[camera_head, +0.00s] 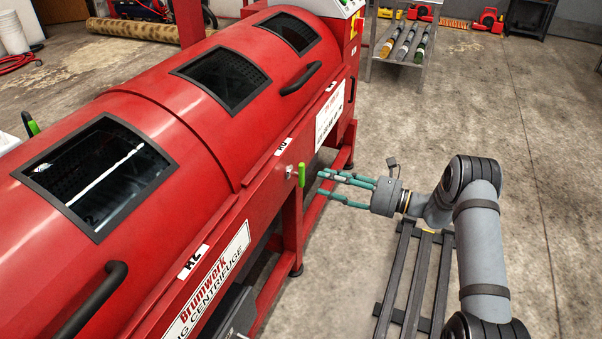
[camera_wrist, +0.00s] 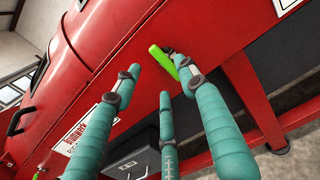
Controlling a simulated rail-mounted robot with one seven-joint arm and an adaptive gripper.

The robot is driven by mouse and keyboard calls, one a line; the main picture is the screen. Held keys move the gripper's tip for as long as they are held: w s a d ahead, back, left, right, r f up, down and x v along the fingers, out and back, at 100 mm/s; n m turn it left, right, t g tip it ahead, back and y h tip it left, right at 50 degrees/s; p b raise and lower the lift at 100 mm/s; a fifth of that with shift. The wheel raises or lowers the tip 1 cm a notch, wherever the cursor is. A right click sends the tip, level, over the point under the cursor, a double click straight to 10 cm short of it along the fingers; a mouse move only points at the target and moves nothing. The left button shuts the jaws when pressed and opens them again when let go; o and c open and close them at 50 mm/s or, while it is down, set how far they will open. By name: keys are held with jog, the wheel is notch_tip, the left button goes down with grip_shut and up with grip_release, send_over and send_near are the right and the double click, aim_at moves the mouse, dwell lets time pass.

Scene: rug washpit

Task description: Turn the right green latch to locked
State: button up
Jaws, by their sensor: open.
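The green latch (camera_head: 301,174) nearest my gripper is a short bright green lever on the red centrifuge's front panel, beside a small silver fitting. It stands about upright in the head view. The latch (camera_wrist: 163,62) lies just beyond my fingertips in the wrist view, slanting on the panel. My gripper (camera_head: 322,184) has three teal fingers, spread open and empty, pointing at the panel just right of the latch. In the wrist view the fingers (camera_wrist: 160,76) sit around the latch's line of sight; contact cannot be told.
The red centrifuge (camera_head: 185,115) fills the left, with black handles (camera_head: 300,79) and windows on its lid. Red legs (camera_head: 293,225) stand below the panel. A dark slatted rack (camera_head: 408,285) lies under my arm. The concrete floor (camera_head: 530,180) at right is clear.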

aim_at(303, 174)
jog(key=x, duration=0.8)
jog(key=shift+w+a+b, duration=0.15)
jog(key=shift+a+b, duration=0.15)
jog(key=shift+b, duration=0.1)
jog(key=shift+c, duration=0.4)
grip_shut()
